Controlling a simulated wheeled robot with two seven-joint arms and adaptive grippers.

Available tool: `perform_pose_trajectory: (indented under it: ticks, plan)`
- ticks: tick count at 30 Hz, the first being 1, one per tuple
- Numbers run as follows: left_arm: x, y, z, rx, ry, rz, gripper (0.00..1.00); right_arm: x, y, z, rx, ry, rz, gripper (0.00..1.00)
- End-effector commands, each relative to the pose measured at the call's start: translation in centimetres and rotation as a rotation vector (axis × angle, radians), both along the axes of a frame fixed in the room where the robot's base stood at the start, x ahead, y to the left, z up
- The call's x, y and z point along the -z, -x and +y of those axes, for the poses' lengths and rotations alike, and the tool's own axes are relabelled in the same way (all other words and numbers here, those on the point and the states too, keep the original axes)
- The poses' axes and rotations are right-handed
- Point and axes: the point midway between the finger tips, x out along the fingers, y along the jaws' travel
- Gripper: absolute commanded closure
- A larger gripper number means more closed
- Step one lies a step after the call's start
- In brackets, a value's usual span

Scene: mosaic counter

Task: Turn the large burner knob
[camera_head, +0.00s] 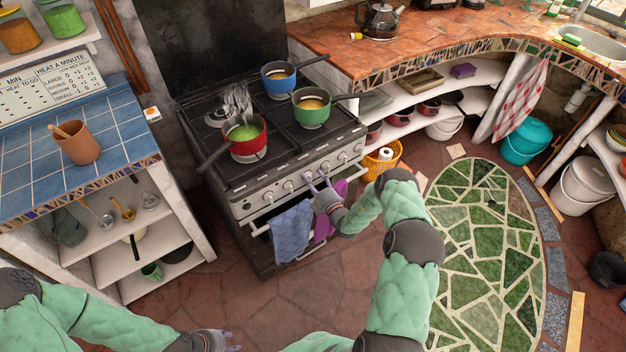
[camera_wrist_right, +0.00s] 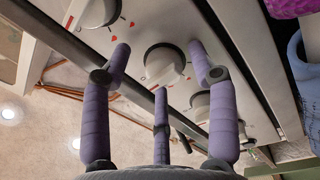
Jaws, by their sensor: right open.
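The stove's front panel (camera_head: 290,187) carries a row of white knobs. My right gripper (camera_head: 318,186) is at this panel, near its middle. In the right wrist view, one round white knob (camera_wrist_right: 163,64) lies between and beyond the spread purple fingers of my right gripper (camera_wrist_right: 160,66). The fingers look open, and I cannot tell whether any touches the knob. A second knob (camera_wrist_right: 101,12) shows at upper left and another (camera_wrist_right: 201,103) at lower right. Which knob serves the large burner I cannot tell. My left gripper (camera_head: 230,340) is low at the bottom edge, its fingers barely visible.
A red pot (camera_head: 248,149), a blue pot (camera_head: 278,86) and a green pot (camera_head: 311,115) stand on the stove. A blue towel (camera_head: 291,233) and a purple cloth (camera_head: 324,222) hang at the oven front. An orange basket (camera_head: 382,160) stands right of the stove.

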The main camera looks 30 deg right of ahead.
Motion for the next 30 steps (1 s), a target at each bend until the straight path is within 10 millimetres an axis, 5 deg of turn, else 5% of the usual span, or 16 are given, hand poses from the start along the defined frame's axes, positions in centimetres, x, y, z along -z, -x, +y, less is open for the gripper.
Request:
perform_pose_trajectory:
  ticks: [18, 30]
  plan:
    - [0.0, 0.0, 0.0, 0.0, 0.0, 0.0, 0.6, 0.6, 9.8, -0.3, 0.005, 0.0, 0.001, 0.41]
    - [0.0, 0.0, 0.0, 0.0, 0.0, 0.0, 0.6, 0.6, 11.9, -0.3, 0.003, 0.002, -0.001, 0.41]
